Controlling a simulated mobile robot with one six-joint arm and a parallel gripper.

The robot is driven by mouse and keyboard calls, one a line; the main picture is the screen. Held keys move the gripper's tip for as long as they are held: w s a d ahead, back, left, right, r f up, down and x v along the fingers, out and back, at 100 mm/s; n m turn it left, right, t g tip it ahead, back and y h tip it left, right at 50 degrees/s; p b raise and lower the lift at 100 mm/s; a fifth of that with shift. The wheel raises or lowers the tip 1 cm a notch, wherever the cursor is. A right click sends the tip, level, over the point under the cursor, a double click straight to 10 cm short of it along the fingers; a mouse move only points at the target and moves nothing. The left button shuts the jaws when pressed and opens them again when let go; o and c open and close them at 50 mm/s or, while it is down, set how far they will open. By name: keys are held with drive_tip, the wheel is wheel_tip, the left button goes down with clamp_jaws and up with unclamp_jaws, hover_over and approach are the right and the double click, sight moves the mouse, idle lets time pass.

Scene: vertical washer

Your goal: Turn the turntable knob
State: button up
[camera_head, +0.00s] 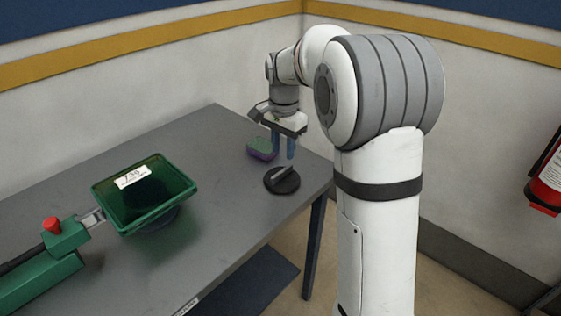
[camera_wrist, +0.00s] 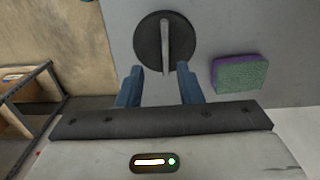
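The turntable knob (camera_head: 282,181) is a dark round disc with a raised grey bar across it, on the grey table near its right corner. In the wrist view the knob (camera_wrist: 150,42) is at the top centre, its bar running nearly up and down. My gripper (camera_head: 284,153) points down above the table, close to the knob and a little behind it. In the wrist view its two blue fingers (camera_wrist: 158,84) are apart with nothing between them. The lower end of the bar shows just beyond the gap between the fingertips.
A green and purple sponge (camera_head: 262,149) lies beside the knob; it also shows in the wrist view (camera_wrist: 240,73). A green bin (camera_head: 146,220) and a green device with a red button (camera_head: 52,225) stand on the table's left. A fire extinguisher (camera_head: 548,185) hangs at the right.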

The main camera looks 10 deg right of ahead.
sight(282, 170)
drive_tip(key=shift+w+f, duration=0.25)
drive_tip(key=shift+w, duration=0.2)
drive_tip(key=shift+w+f, duration=0.15)
drive_tip(key=shift+f, duration=0.15)
wheel_tip(282, 170, down, 7)
drive_tip(key=shift+f, duration=0.1)
